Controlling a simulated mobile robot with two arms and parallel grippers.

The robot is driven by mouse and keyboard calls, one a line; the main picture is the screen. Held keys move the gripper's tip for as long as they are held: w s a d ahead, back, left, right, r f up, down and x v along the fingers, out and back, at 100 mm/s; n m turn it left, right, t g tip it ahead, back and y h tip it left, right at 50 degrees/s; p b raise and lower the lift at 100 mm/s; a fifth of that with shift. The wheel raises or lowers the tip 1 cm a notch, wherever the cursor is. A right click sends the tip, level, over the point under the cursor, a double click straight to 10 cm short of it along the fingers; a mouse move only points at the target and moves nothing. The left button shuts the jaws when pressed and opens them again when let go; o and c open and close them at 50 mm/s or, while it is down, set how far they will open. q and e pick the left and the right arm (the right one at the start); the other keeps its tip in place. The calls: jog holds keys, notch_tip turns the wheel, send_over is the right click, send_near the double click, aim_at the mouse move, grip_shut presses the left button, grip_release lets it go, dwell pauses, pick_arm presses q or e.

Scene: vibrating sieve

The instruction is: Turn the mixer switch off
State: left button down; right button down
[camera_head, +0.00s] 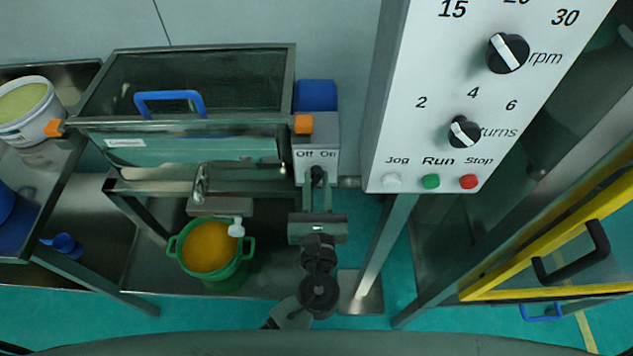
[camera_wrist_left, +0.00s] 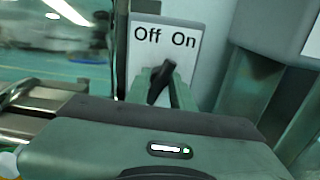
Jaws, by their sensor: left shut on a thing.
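The switch box (camera_head: 314,160) with "Off" and "On" labels is on the right end of the sieve machine. Its black switch knob (camera_head: 317,174) sits below the labels, and it shows larger in the left wrist view (camera_wrist_left: 160,82), where its upper end leans right, toward "On". My left gripper (camera_head: 318,186) reaches up from below, with one finger on each side of the knob, shut on it. The fingers cover parts of the knob's sides. My right gripper is in neither view.
A control panel (camera_head: 440,150) with dials and Jog, Run and Stop buttons stands close on the right. A green bucket (camera_head: 246,250) with orange contents is left of my left arm. A lid with a blue handle (camera_head: 170,97) is behind. A yellow frame (camera_head: 540,260) stands at right.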

pick_arm(q)
jog(key=n+b, duration=0.3)
jog(key=n, duration=0.2)
jog(key=shift+f+n, duration=0.15)
jog(key=shift+n, duration=0.15)
jog(key=n+b, duration=0.1)
jog(key=n, duration=0.2)
jog(key=shift+b, duration=0.4)
jog(key=shift+n+b, duration=0.7)
jog(key=shift+n, duration=0.9)
jog(key=c, duration=1.2)
grip_release()
jog(key=shift+r, duration=0.2)
